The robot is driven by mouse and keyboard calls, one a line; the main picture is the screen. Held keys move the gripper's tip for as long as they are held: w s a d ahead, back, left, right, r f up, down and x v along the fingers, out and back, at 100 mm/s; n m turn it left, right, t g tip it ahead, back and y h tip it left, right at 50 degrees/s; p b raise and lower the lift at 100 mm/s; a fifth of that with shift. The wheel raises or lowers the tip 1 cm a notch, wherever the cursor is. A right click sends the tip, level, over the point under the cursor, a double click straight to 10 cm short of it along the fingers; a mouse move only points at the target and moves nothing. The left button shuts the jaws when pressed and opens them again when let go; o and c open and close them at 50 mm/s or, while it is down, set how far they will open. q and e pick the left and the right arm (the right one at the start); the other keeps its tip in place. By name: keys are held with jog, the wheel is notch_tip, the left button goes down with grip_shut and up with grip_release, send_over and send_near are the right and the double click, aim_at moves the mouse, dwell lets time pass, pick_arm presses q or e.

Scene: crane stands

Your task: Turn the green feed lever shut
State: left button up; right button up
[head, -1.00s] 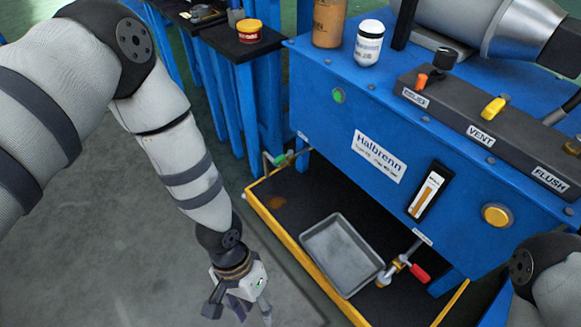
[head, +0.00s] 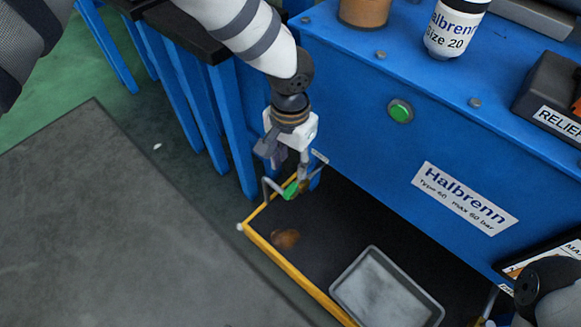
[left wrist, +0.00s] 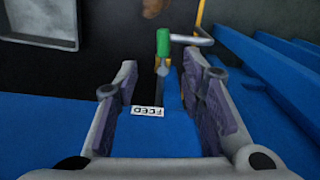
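The green feed lever (head: 291,190) sits on a thin pipe at the left end of the blue machine, above the yellow-edged drip tray. In the left wrist view the green handle (left wrist: 163,42) lies just beyond the fingertips, its stem between them. The white feed label (left wrist: 147,111) shows between the fingers. My left gripper (head: 289,168) is open and points down at the lever; its fingers (left wrist: 160,73) stand apart with nothing held. Whether a finger touches the lever I cannot tell. Only part of my right arm shows at the lower right; its gripper is out of view.
The blue machine (head: 360,130) stands close to the right of the left gripper. Blue table legs (head: 205,130) are close on its left. A grey pan (head: 388,290) lies in the drip tray (head: 292,272). The grey floor mat (head: 110,230) is clear.

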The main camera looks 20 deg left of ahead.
aim_at(291, 188)
pick_arm(q)
jog(key=f+b, duration=0.1)
jog(key=f, duration=0.3)
jog(key=f+b, duration=0.2)
jog(key=f, duration=0.2)
jog(key=f+b, duration=0.1)
jog(key=f, duration=0.2)
jog(key=shift+w+f+b, duration=0.35)
jog(key=shift+w+f, duration=0.05)
pick_arm(e)
jog(key=shift+g, duration=0.5)
jog(key=f, duration=0.1)
jog(key=s+f, duration=0.1)
jog(key=f, duration=0.1)
jog(key=shift+s+a+f, duration=0.15)
jog(key=shift+s+f, duration=0.2)
pick_arm(q)
jog(key=shift+a, duration=0.1)
grip_shut()
